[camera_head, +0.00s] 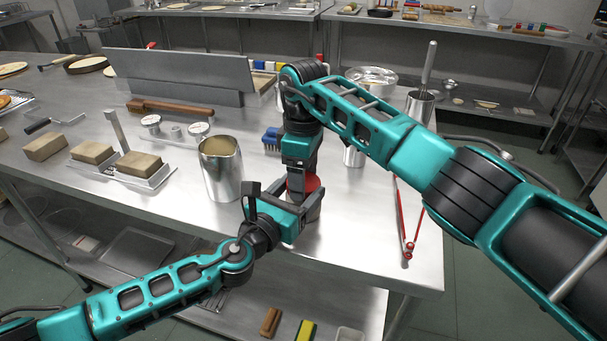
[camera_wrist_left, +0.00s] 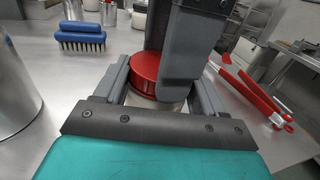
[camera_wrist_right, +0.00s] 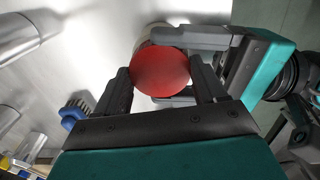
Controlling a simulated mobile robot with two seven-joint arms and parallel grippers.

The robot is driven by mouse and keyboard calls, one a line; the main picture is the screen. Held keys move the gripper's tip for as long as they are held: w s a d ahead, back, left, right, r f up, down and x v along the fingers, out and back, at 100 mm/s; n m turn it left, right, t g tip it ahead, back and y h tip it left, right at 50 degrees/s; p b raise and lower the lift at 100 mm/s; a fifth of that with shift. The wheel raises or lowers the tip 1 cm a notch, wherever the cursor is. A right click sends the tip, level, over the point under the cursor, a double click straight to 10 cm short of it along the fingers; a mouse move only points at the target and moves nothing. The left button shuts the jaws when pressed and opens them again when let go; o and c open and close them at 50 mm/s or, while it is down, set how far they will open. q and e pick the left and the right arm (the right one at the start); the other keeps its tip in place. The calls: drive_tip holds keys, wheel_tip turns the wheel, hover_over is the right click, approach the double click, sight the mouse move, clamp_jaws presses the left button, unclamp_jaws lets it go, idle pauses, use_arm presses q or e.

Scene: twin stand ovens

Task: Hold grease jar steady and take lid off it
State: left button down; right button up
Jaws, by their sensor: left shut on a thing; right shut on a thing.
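The grease jar (camera_head: 314,211) stands on the steel table near its front edge, mostly hidden by my grippers. Its pale body shows in the left wrist view (camera_wrist_left: 152,102). The round red lid (camera_wrist_left: 146,72) sits on top of the jar; I see no clear gap between them. My left gripper (camera_head: 298,214) comes from the left and is shut around the jar's body. My right gripper (camera_head: 300,178) points down from above and is shut on the lid; the right wrist view shows the lid (camera_wrist_right: 160,73) between its fingers.
A tall metal container (camera_head: 221,170) stands just left of the jar. A blue brush (camera_head: 271,139) lies behind it. Red-handled tongs (camera_head: 408,235) lie to the right near the table edge. Blocks on a tray (camera_head: 160,182) are at left. Bare table lies in front of the metal container.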

drive_tip(key=shift+c, duration=0.7)
drive_tip(key=o, duration=1.2)
drive_tip(key=shift+c, duration=0.2)
drive_tip(key=shift+r, duration=2.3)
use_arm(q)
unclamp_jaws()
